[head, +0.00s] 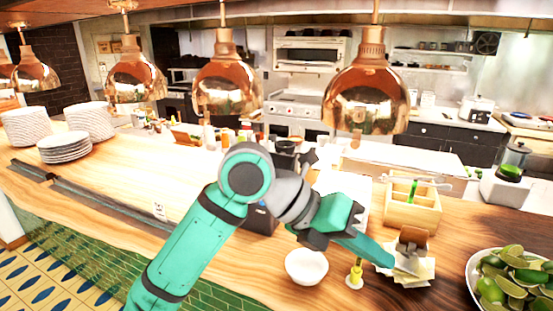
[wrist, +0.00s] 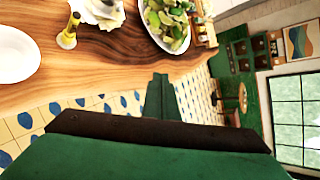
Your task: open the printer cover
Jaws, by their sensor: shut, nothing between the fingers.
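A dark box (head: 262,220) on the wooden counter, mostly hidden behind my arm, looks like the printer. A small blue spot shows on it. I cannot make out its cover or whether that is open or shut. My gripper (head: 388,260) is to the right of the box, apart from it. Its green fingers are shut and empty, pointing right and down towards a stack of paper slips (head: 408,270). In the wrist view the shut fingers (wrist: 160,82) point past the counter's edge, and the printer is not seen there.
A white bowl (head: 306,267), a small yellow bottle (head: 355,274) and a plate of limes (head: 515,280) stand near my gripper. A wooden caddy (head: 412,212) is behind it. Copper lamps (head: 366,90) hang above the counter. Stacked plates (head: 64,148) are at the left.

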